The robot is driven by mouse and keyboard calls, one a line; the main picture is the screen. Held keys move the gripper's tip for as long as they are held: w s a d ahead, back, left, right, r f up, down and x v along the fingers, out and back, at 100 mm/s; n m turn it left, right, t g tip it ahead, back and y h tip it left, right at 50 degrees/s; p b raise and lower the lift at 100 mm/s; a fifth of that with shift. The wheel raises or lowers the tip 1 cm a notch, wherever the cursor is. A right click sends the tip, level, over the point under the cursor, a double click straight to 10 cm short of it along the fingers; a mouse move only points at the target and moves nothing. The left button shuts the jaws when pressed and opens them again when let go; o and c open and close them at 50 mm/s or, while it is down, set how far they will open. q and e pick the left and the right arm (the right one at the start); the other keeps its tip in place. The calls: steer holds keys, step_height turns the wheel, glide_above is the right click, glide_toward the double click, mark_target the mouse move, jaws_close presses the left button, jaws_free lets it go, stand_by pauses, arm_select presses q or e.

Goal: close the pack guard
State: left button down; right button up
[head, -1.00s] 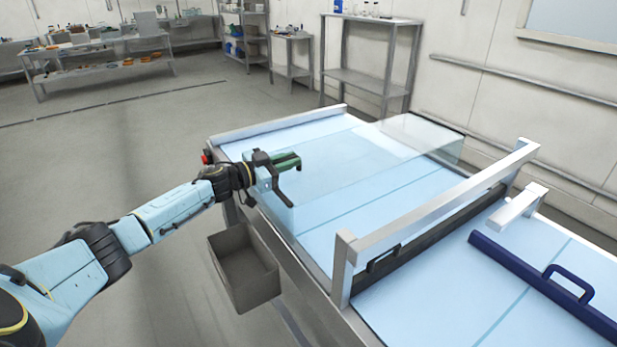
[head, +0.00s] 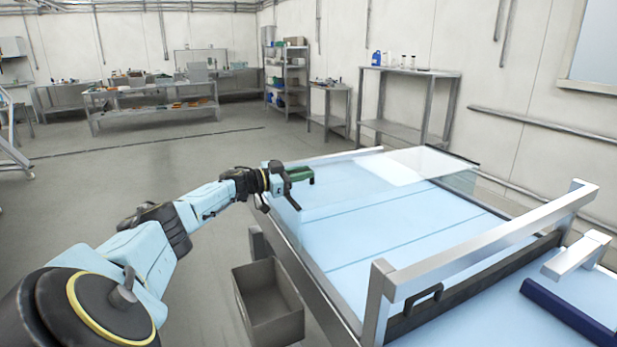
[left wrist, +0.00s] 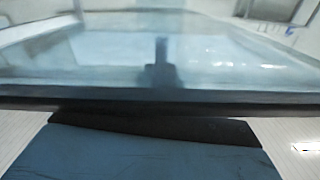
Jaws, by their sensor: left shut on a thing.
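The pack guard (head: 430,180) is a clear panel over the left part of the light blue bench top. Its green handle (head: 302,174) is on the near left side in the head view. My left gripper (head: 294,178) is shut on that handle, which is partly hidden by the jaws. In the left wrist view a dark bar crosses the picture, with a blurred clear surface beyond it. I cannot tell how far the guard's edge is from the bench top. My right gripper is not in view.
A metal frame bar (head: 490,250) crosses the bench (head: 400,235) to the right, with a black handle (head: 424,299) below it. A grey bin (head: 268,303) hangs at the bench's near side. Open floor (head: 130,180) lies left.

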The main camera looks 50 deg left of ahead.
arm_select(q)
steer(key=shift+s+a+r, duration=0.1)
steer(key=shift+a+r, duration=0.2)
steer(key=shift+a, duration=0.05)
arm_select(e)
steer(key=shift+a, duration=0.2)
arm_select(q)
steer(key=c, duration=1.6)
jaws_free()
steer(key=shift+o, duration=1)
steer(key=shift+a+f, duration=0.15)
steer(key=shift+f, duration=0.1)
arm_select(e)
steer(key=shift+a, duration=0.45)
